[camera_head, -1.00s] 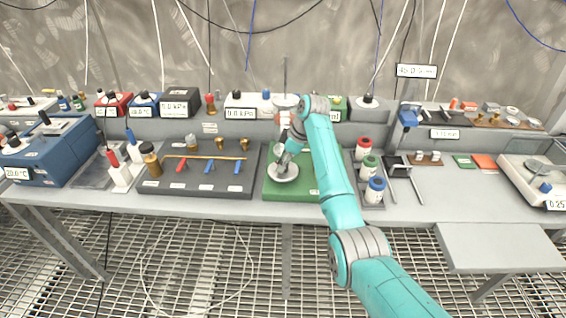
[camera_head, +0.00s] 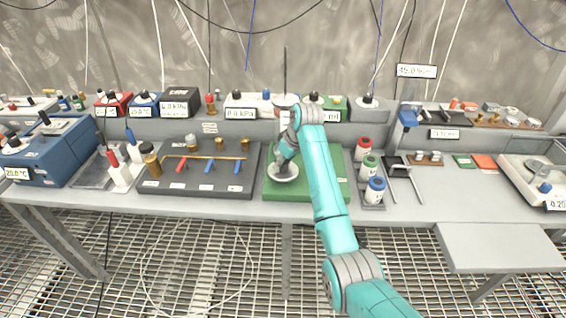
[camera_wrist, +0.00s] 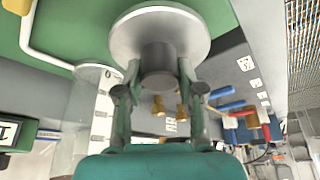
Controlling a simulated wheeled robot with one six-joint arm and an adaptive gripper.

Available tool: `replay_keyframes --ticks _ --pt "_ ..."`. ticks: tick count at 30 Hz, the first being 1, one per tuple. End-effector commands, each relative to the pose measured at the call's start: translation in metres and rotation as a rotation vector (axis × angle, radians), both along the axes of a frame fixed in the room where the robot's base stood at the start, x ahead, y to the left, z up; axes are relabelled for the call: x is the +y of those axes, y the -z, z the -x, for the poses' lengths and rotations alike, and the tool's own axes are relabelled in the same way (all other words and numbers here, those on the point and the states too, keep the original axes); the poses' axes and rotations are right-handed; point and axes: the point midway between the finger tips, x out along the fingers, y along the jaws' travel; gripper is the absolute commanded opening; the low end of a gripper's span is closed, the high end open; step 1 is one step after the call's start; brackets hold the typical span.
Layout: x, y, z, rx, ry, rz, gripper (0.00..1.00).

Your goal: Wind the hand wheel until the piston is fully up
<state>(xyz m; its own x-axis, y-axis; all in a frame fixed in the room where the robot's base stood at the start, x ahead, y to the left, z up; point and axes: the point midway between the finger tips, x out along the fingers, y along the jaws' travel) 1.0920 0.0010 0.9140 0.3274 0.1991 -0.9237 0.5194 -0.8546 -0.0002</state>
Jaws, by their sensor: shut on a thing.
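The hand wheel (camera_head: 283,175) is a round grey disc low on the green base (camera_head: 310,192). In the wrist view the wheel (camera_wrist: 182,32) has a dark grey cylindrical grip (camera_wrist: 158,62) standing out from it. My gripper (camera_head: 287,157) is over the wheel, and in the wrist view its fingers (camera_wrist: 158,82) are shut on this grip from both sides. A thin dark piston rod (camera_head: 285,72) stands upright behind my arm. Part of a clear cylinder with scale marks (camera_wrist: 95,105) shows in the wrist view. My arm hides most of the cylinder in the head view.
Left of the green base is a dark board (camera_head: 210,185) with red and blue valve handles. Right of it stand bottles with red, green and blue caps (camera_head: 370,172). Boxes with displays line the shelf behind.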

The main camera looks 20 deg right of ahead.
Motion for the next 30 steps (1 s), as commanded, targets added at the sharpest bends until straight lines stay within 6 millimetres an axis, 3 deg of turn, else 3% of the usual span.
replay_keyframes --ticks 21,22,24,25,30 --pt "-0.0001 0.0003 0.0001 0.001 0.091 0.001 0.03" --pt "-0.0001 0.0003 0.0000 0.001 0.091 0.001 0.41" --pt "-0.0001 0.0003 0.0000 0.001 0.091 0.001 0.58" --pt "-0.0002 0.0002 0.0001 0.001 0.091 0.001 0.63" --pt "-0.0002 0.0002 0.0001 0.001 0.090 0.001 0.63"
